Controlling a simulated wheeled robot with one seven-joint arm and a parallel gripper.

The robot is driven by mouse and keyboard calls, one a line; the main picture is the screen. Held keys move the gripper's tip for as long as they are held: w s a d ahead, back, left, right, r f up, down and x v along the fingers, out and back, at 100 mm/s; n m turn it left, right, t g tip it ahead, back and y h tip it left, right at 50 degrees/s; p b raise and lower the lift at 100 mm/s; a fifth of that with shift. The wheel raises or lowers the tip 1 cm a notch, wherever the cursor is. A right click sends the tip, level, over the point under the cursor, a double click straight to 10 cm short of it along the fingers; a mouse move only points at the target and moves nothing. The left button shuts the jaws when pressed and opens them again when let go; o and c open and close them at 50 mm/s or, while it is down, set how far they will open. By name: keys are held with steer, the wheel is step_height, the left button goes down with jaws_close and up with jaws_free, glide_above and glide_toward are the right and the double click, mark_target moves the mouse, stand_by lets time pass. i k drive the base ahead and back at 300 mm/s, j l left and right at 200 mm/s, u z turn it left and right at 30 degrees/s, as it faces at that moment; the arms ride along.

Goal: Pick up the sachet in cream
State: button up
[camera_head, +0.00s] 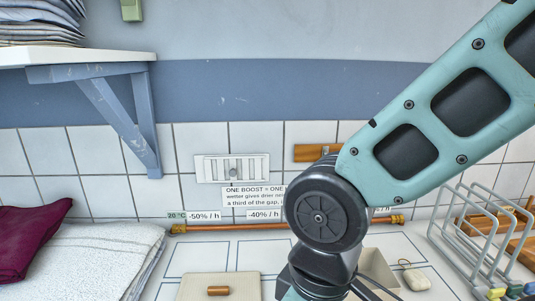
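A small cream pouch-like thing (415,279), with a thin dark loop at its top, lies on the white worktop at the lower right. It looks like the cream sachet. It is just right of a pale open-topped box, and nothing is seen touching it. My teal arm comes down from the upper right, and its dark wrist joint is left of the sachet. The wrist runs out of the bottom edge of the head view, so my gripper and anything in it are out of sight.
A wire rack (470,235) holding wooden pieces stands right of the sachet. The pale box (378,268) is partly behind my arm. A cream lid-like panel (240,287) with a copper-coloured handle lies left. Folded white cloth (100,255) and maroon cloth (28,240) fill the left. A copper pipe (235,227) runs along the wall.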

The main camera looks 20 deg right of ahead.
mark_target(416, 280)
steer(key=l+z, duration=0.1)
steer(key=z, duration=0.3)
steer(key=i+z, duration=0.15)
steer(key=z, duration=0.2)
steer(key=i+l+z, duration=0.1)
steer(key=z, duration=0.3)
